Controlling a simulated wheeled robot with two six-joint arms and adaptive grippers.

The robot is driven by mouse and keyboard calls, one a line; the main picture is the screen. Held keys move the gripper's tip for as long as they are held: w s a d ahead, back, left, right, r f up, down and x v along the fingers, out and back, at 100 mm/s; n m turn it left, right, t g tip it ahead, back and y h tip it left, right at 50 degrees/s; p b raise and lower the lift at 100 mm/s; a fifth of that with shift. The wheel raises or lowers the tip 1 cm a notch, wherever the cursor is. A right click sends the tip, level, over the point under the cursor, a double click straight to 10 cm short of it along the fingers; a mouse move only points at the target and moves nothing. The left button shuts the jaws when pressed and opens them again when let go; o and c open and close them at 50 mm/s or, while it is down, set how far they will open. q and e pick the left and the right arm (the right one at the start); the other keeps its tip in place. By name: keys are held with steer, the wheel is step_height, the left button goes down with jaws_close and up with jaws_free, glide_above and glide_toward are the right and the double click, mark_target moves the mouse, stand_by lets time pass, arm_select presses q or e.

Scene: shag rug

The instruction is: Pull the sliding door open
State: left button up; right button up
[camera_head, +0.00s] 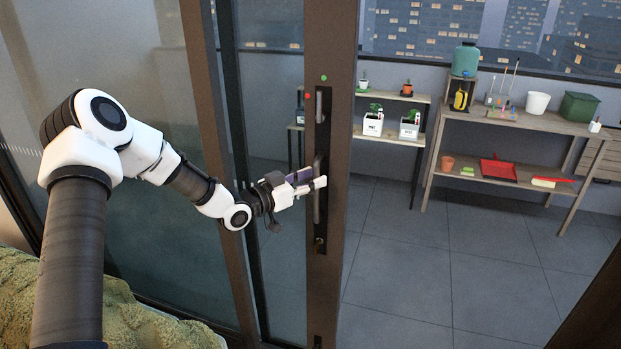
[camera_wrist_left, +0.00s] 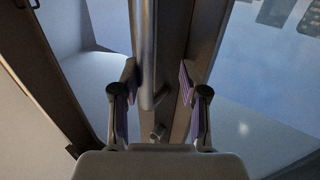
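The sliding door's brown stile (camera_head: 342,120) stands upright near the middle of the head view, with its glass pane (camera_head: 278,130) to the left. A vertical bar handle (camera_head: 317,205) is mounted on the stile; it also shows in the wrist view (camera_wrist_left: 145,45). My left gripper (camera_head: 318,184) is at the handle, fingers pointing right. In the left wrist view, my left gripper's fingers (camera_wrist_left: 160,80) are apart, with the bar between them, closer to the left finger. The fingertips partly cover the handle in the head view. My right gripper is not in view.
A brown post (camera_head: 222,165) and more glass stand left of the door. Right of the stile, tiled floor (camera_head: 450,270) stretches clear to shelves with potted plants and a wooden bench (camera_head: 540,122). A dark brown edge (camera_head: 597,315) is at lower right; a green shag surface (camera_head: 140,320) at lower left.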

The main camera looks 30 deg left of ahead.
arm_select(q)
steer(key=v, duration=0.7)
steer(key=shift+s, duration=0.2)
steer(key=shift+r, duration=0.1)
stand_by(0.4)
